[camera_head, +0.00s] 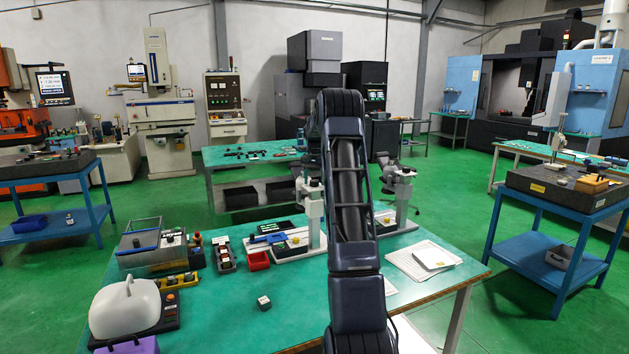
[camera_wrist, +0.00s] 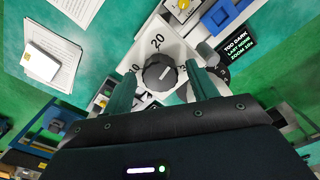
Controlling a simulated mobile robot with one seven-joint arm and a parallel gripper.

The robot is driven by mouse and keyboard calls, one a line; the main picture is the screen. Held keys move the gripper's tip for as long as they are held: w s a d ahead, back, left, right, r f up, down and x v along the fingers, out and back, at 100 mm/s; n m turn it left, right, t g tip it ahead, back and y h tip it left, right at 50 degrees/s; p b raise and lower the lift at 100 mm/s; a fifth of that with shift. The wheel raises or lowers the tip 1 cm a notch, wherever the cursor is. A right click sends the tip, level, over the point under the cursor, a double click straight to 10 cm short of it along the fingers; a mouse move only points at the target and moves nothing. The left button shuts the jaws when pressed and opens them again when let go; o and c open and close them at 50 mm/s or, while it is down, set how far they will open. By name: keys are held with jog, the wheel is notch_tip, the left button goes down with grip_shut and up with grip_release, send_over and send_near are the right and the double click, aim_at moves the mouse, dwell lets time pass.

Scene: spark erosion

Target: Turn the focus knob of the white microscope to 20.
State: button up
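In the wrist view a dark round knob (camera_wrist: 159,72) sits on a white plate (camera_wrist: 178,50) with printed numbers. The 20 is beyond the knob; the other numbers are partly covered by my fingers. I cannot tell for sure where its pointer stands. My gripper (camera_wrist: 160,76) is open, with one green finger on each side of the knob and visible gaps; contact is not seen. My gripper is hidden there.
A small screen (camera_wrist: 236,50) beside the plate reads "TOO DARK", "LAST NONE", "ZOOM 10x". Papers (camera_head: 424,259) lie at the table's right. A red bin (camera_head: 258,260), a white-covered device (camera_head: 125,308) and a small cube (camera_head: 264,303) stand on the green table. Its front middle is mostly clear.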

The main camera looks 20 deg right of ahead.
jog(key=c, duration=0.9)
jog(key=shift+o, duration=0.2)
jog(key=shift+n, duration=3.5)
jog(key=o, duration=1)
notch_tip(320, 180, up, 11)
jog(key=shift+f, duration=0.1)
